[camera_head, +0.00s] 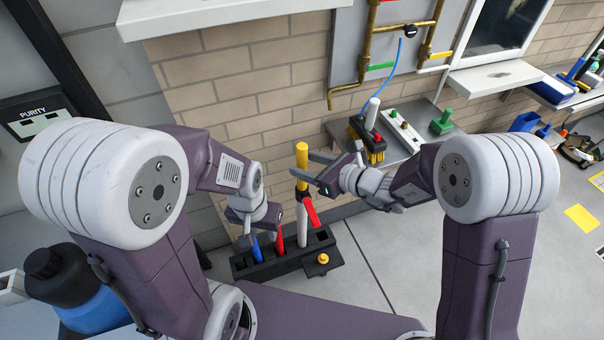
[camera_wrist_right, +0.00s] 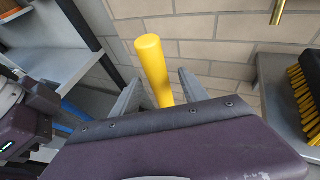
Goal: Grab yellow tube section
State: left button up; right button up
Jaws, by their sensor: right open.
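The rack also holds a blue handle (camera_head: 256,248) and red handles (camera_head: 279,237). A grey side table (camera_head: 405,150) with a yellow brush (camera_head: 366,140) stands behind my right arm. A brick wall rises close behind the rack.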

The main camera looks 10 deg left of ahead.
jog(key=x, duration=0.5)
jog(key=shift+s+f, duration=0.1)
jog(key=c, duration=0.3)
grip_shut()
